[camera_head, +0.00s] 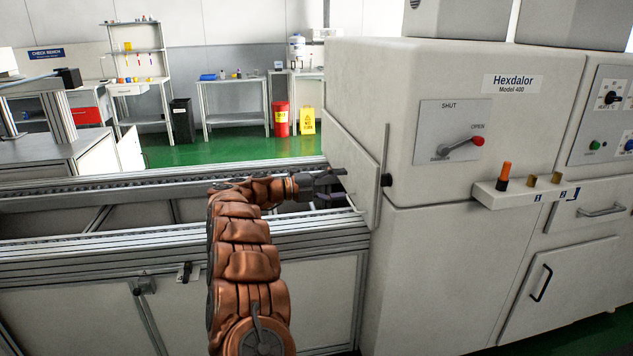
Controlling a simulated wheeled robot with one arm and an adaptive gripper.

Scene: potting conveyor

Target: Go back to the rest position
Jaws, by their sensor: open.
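My gripper (340,183) is at the end of my copper-coloured arm, over the conveyor (120,196) and close to the flat plate (352,165) on the machine's left side. Its dark fingers are spread apart, and I see nothing held between them. I cannot tell whether the fingertips touch the plate. My arm rises from the bottom of the view and bends right toward the machine.
The large Hexdalor machine (440,215) fills the right side. It has a red-knobbed lever (463,146) and a small shelf with an orange-topped item (505,172). Benches, a red bin (281,120) and a yellow sign (307,121) stand behind on the green floor (225,145).

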